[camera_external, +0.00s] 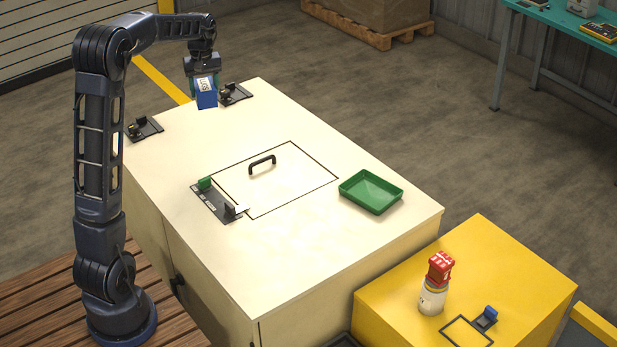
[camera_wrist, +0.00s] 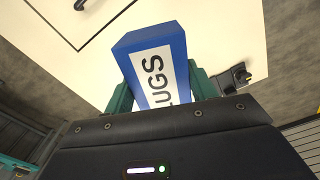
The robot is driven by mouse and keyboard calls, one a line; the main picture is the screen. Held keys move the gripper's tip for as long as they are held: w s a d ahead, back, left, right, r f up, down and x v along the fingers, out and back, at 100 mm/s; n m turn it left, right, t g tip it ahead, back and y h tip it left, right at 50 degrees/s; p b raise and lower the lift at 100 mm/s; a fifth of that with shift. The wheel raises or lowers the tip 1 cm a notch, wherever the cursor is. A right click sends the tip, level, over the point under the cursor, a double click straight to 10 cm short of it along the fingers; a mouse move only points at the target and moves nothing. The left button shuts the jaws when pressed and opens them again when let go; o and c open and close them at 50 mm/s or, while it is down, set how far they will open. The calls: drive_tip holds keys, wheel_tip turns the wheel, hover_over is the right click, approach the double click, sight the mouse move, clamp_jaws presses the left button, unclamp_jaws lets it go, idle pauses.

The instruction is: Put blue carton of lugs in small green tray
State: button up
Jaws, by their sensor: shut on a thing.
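The blue carton of lugs (camera_external: 207,97) has a white label reading LUGS. My gripper (camera_external: 204,80) is shut on it and holds it in the air over the far left end of the cream bench top. In the wrist view the carton (camera_wrist: 153,58) sits between the two green fingers of my gripper (camera_wrist: 157,85), slightly tilted in the picture. The small green tray (camera_external: 371,192) lies on the right part of the bench top, well away from the carton. It looks empty.
The cream bench top (camera_external: 300,235) has a black handle (camera_external: 262,164) inside an outlined square. Dark brackets (camera_external: 144,128) stand at its far left, and a plate with a green block (camera_external: 205,184) lies left of centre.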

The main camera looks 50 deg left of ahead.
drive_tip(key=w+d+m, duration=0.3)
drive_tip(key=w+d, duration=0.5)
drive_tip(key=w, duration=0.1)
drive_tip(key=m, duration=1.1)
hover_over(370, 195)
wheel_tip(370, 195, down, 20)
drive_tip(key=shift+w+r, duration=0.1)
drive_tip(key=o, duration=1.1)
drive_tip(key=shift+f, duration=0.2)
drive_tip(key=shift+r, duration=0.15)
